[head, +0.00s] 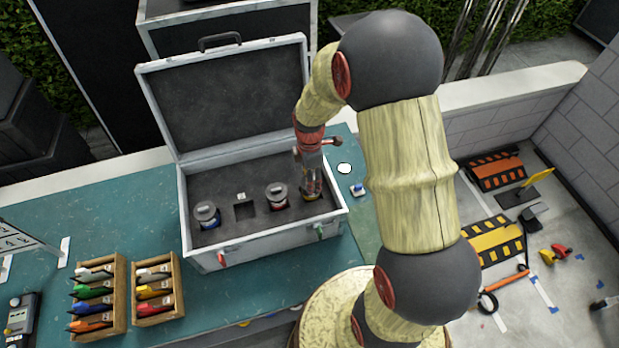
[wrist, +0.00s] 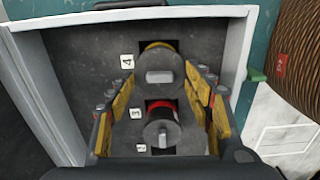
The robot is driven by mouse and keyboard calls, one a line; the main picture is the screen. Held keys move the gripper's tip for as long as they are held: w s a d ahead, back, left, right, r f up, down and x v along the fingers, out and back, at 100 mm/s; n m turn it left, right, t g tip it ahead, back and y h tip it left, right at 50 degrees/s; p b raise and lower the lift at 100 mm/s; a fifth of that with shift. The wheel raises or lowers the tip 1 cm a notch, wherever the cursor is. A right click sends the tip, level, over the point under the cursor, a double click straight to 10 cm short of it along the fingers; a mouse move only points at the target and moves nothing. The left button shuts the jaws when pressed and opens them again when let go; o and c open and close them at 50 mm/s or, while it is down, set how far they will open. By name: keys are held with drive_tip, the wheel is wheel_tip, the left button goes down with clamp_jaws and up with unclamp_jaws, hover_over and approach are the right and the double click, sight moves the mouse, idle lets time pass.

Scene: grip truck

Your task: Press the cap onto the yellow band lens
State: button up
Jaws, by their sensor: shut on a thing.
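The yellow band lens (wrist: 158,45) is in the slot marked 4 of the open case (head: 212,262), with only part of its yellow rim showing. A round grey cap (wrist: 165,62) with a raised light bar covers most of it in the wrist view. My gripper (wrist: 160,82) is shut on this cap, one finger on each side. In the head view my gripper (head: 311,188) points down into the right end of the case. The cap is over the lens; I cannot tell whether it is fully seated.
The red band lens (head: 277,198), with a grey cap, stands just left of my gripper. An empty slot (head: 244,210) and the blue band lens (head: 207,216) are farther left. The case lid (head: 232,98) stands open behind. Wooden marker racks (head: 157,290) are in front.

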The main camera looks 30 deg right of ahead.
drive_tip(key=o, duration=0.9)
drive_tip(key=shift+o, duration=0.3)
drive_tip(key=o, duration=0.4)
drive_tip(key=shift+c, duration=0.2)
drive_tip(key=shift+o, duration=0.3)
drive_tip(key=shift+r, duration=0.1)
drive_tip(key=shift+r+p, duration=2.25)
drive_tip(key=shift+r, duration=1.2)
clamp_jaws()
